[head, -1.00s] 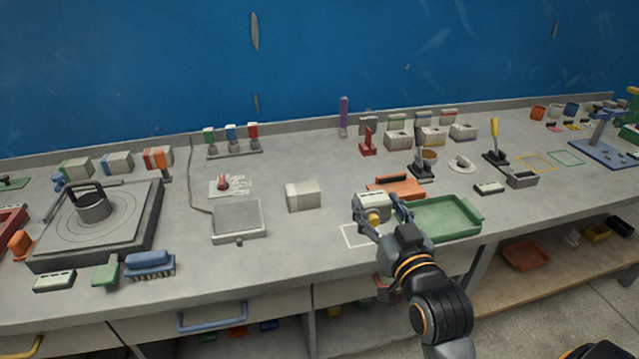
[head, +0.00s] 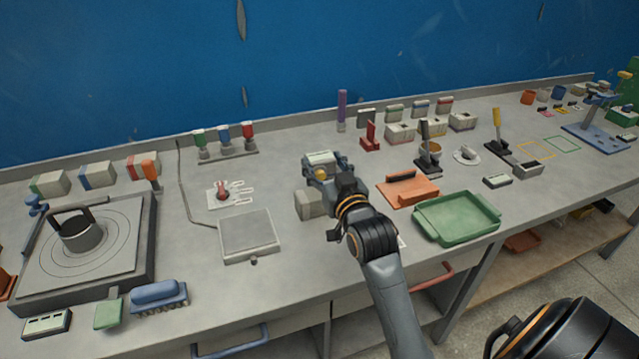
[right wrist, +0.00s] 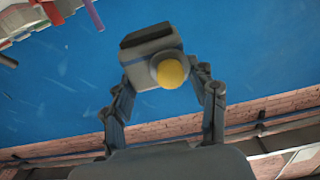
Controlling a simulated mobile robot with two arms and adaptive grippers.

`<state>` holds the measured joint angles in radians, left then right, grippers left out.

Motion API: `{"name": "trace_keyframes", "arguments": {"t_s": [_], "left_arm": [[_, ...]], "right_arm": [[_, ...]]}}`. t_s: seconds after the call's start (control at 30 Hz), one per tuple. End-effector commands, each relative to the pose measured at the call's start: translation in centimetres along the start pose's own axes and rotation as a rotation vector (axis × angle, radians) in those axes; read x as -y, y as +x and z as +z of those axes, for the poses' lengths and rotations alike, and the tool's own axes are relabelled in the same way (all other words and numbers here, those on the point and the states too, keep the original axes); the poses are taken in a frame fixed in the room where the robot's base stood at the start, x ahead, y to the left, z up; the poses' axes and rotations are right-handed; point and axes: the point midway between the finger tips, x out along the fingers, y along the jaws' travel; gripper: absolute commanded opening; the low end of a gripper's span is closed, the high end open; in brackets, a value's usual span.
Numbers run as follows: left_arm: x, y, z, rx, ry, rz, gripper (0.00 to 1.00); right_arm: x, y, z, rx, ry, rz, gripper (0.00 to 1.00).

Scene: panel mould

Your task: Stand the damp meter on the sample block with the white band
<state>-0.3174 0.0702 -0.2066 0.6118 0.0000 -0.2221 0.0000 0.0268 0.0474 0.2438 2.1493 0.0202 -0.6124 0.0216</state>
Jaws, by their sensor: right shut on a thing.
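My right gripper (head: 329,174) is shut on the damp meter (head: 320,158), a grey box with a pale top face and a yellow knob. In the right wrist view the meter (right wrist: 148,57) sits between the two fingers, its yellow knob facing the camera. The pale grey sample block (head: 309,206) is on the bench just below the gripper, partly hidden by it. The meter looks to be above the block; whether they touch I cannot tell. The block's band is hard to make out now. My left gripper is not in view.
A flat grey plate (head: 247,232) lies left of the block. Other banded blocks (head: 97,176) stand at the back left. The bench in front of the block is mostly clear.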

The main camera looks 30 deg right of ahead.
Motion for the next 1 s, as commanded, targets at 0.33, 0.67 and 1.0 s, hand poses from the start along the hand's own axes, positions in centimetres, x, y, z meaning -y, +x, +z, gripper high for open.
{"name": "trace_keyframes", "arguments": {"t_s": [0.33,0.67,1.0], "left_arm": [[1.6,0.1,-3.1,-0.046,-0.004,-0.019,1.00],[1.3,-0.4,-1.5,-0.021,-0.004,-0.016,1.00],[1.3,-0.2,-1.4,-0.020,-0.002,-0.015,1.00]], "right_arm": [[-0.5,3.3,4.1,-0.002,-0.001,0.000,0.11],[-0.5,3.7,7.7,-0.001,0.001,0.001,0.11],[-0.5,3.7,8.0,-0.001,0.000,0.001,0.11]]}}
